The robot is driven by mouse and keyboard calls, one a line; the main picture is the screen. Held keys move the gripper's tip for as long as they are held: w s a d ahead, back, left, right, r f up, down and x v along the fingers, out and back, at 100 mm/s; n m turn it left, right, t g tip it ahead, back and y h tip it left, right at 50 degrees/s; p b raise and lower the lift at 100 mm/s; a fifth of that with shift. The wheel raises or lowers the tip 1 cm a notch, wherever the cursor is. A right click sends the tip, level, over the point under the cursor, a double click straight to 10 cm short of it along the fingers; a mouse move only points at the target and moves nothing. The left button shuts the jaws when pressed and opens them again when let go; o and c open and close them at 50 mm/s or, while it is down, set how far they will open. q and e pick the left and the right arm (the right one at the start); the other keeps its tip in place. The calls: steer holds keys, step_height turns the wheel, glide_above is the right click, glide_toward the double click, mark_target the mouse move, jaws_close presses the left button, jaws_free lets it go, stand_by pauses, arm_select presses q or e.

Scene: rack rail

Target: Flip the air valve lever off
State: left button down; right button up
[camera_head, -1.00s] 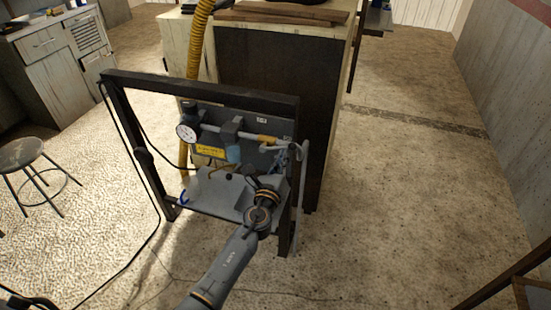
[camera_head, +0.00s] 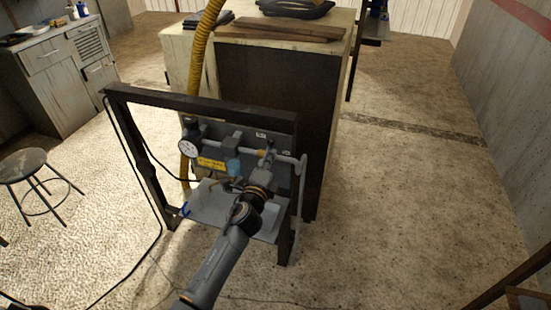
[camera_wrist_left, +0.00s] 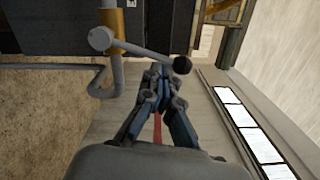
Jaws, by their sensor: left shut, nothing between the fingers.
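The air valve lever is a grey arm in the left wrist view (camera_wrist_left: 140,50). It runs from a round grey hub (camera_wrist_left: 101,39) to a black ball knob (camera_wrist_left: 182,65) on its right. My left gripper (camera_wrist_left: 158,72) is shut and empty. Its fingertips are at the lever arm, just left of the knob; I cannot tell whether they touch it. In the head view my left gripper (camera_head: 267,163) is at the right end of the pipe assembly and covers much of the valve. My right gripper is not in view.
A pressure gauge (camera_head: 189,148) and a yellow label (camera_head: 211,163) are on the panel left of the gripper. A dark frame (camera_head: 200,103) surrounds the panel. A pipe (camera_head: 302,185) bends down at its right. A cabinet (camera_head: 275,110) stands behind. The floor right is clear.

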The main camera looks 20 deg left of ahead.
arm_select(q)
steer(key=n, duration=0.1)
steer(key=a+n, duration=0.1)
steer(key=shift+a+r+n+p, duration=0.3)
steer(key=shift+r+p, duration=0.05)
steer(key=shift+r, duration=0.05)
steer(key=shift+a+n, duration=0.25)
steer(key=shift+n, duration=0.15)
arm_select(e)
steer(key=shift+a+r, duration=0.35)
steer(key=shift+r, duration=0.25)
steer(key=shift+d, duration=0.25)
